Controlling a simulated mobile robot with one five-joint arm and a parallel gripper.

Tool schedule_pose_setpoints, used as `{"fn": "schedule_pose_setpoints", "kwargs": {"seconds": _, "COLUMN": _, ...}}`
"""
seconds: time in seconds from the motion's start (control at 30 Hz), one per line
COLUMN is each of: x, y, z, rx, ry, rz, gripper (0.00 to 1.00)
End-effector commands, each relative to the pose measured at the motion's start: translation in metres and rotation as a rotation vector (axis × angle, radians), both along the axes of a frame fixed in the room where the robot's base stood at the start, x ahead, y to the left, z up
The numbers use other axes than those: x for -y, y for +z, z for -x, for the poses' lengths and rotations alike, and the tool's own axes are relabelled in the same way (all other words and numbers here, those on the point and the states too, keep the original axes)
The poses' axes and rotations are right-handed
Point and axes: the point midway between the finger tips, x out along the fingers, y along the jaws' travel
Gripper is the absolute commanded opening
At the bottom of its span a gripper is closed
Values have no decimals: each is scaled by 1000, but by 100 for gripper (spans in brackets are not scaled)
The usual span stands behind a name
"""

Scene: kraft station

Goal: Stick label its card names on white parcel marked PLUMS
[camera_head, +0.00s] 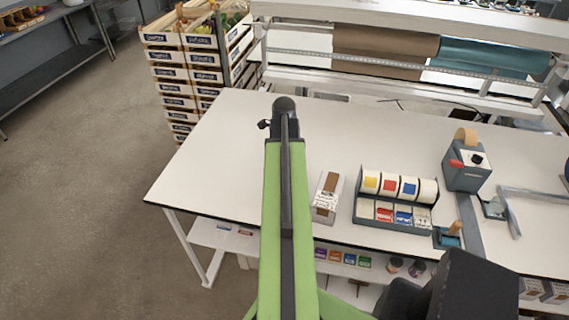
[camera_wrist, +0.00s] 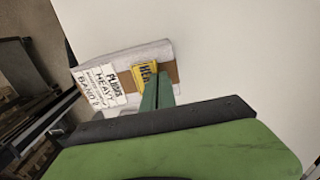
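The white parcel (camera_wrist: 150,54) with a brown band fills the upper left of the wrist view. Its card (camera_wrist: 100,85) reads PLUMS, HEAVY and a partly legible third line with BAND. A yellow label (camera_wrist: 142,75), lettered "HEA…", is at the tip of my gripper (camera_wrist: 155,88), whose green fingers look closed on it. The label overlaps the brown band beside the card; I cannot tell whether it touches the parcel. In the head view my gripper is not discernible, and I cannot tell whether the banded, carded parcel (camera_head: 327,195) there is the same one.
A label stand (camera_head: 397,228) holds yellow, red, blue and white rolls, with red, blue and white labels in front. A grey tape dispenser (camera_head: 467,166) stands to its right. Stacked crates (camera_head: 190,75) stand beyond the table. The white tabletop (camera_head: 222,140) is clear at left.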

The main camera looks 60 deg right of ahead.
Motion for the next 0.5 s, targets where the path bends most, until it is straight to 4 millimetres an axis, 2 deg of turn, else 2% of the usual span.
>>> {"fn": "schedule_pose_setpoints", "kwargs": {"seconds": 0.37, "x": 0, "y": -2, "z": 0, "rx": 0, "ry": 1, "rz": 0, "gripper": 0}}
{"fn": "schedule_pose_setpoints", "kwargs": {"seconds": 0.5, "x": 0, "y": -2, "z": -1, "rx": 0, "ry": 1, "rz": 0, "gripper": 16}}
